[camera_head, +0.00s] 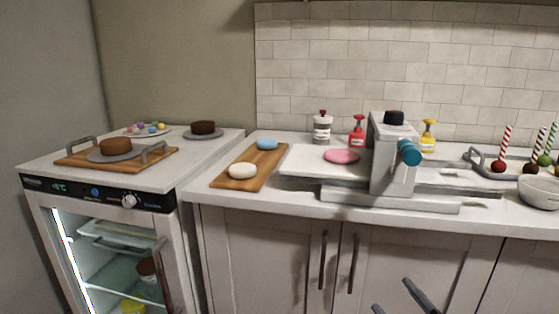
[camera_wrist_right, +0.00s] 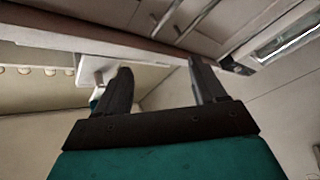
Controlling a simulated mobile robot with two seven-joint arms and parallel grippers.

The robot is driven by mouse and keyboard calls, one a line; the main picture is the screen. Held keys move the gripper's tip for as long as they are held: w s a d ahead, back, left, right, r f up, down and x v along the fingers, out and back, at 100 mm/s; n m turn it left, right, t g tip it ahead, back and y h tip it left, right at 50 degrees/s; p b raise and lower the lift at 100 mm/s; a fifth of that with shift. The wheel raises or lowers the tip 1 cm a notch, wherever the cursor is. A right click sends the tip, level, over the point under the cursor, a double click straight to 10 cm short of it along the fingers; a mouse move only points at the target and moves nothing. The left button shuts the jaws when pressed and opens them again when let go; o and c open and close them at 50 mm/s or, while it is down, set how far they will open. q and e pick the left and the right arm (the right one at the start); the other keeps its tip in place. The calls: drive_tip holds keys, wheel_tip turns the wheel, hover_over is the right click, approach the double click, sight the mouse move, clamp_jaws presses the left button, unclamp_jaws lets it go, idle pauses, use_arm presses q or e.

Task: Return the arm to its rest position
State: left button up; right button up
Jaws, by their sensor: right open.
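My right gripper (camera_head: 394,297) shows at the bottom edge of the head view, in front of the lower cabinet doors and below the counter. Its two dark fingers stand apart with nothing between them. In the right wrist view the gripper (camera_wrist_right: 160,70) is also open and empty, and cabinet fronts and handles appear tilted beyond the fingertips. The rest of the right arm is out of the head view. My left gripper is in neither view.
The counter (camera_head: 225,208) edge runs above the right gripper. On it stand a grey machine with a teal knob (camera_head: 409,152), a wooden board (camera_head: 234,182) and a white bowl (camera_head: 540,191). Cabinet handles (camera_head: 323,260) stick out nearby. A glass-front fridge (camera_head: 110,200) stands left.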

drive_tip(key=s+a+f+m+g+h, duration=0.2)
drive_tip(key=s+a+f+m+g, duration=0.2)
drive_tip(key=s+f+m, duration=0.3)
drive_tip(key=s+a+f+m+g+h, duration=0.2)
drive_tip(key=s+a+f+m+g, duration=0.2)
drive_tip(key=s+f, duration=0.45)
use_arm(q)
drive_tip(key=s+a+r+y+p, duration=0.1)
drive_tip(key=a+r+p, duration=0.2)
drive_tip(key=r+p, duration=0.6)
drive_tip(key=p, duration=0.4)
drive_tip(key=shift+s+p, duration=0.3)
use_arm(e)
drive_tip(key=s+d+r+h, duration=0.1)
drive_tip(key=d+r, duration=0.2)
drive_tip(key=r, duration=0.7)
drive_tip(key=shift+s+d, duration=0.25)
